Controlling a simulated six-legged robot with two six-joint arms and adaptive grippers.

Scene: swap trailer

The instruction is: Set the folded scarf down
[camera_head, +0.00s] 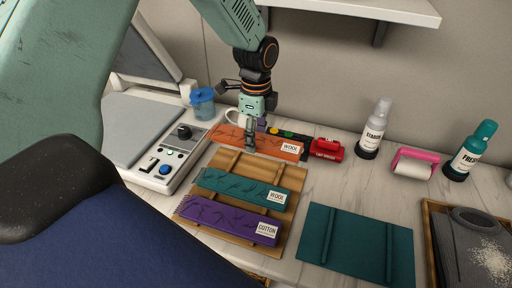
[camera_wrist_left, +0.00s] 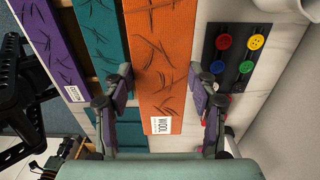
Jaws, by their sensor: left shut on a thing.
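The orange folded scarf (camera_head: 272,145), with a white WOOL tag, is a long flat strip at the far edge of the slatted wooden rack (camera_head: 259,167). My left gripper (camera_head: 250,137) points down over its middle and is shut on it. In the left wrist view the gripper's fingers (camera_wrist_left: 162,96) are on the two long sides of the orange scarf (camera_wrist_left: 162,62). I cannot tell whether the scarf touches the rack. A teal WOOL scarf (camera_head: 238,186) and a purple COTTON scarf (camera_head: 215,214) lie on the rack's nearer part.
A teal board with two ribs (camera_head: 352,243) lies empty at right. A red CAP device (camera_head: 328,148), a tray of coloured buttons (camera_wrist_left: 234,57), spray bottles (camera_head: 374,130) and a lint roller (camera_head: 414,164) stand behind.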

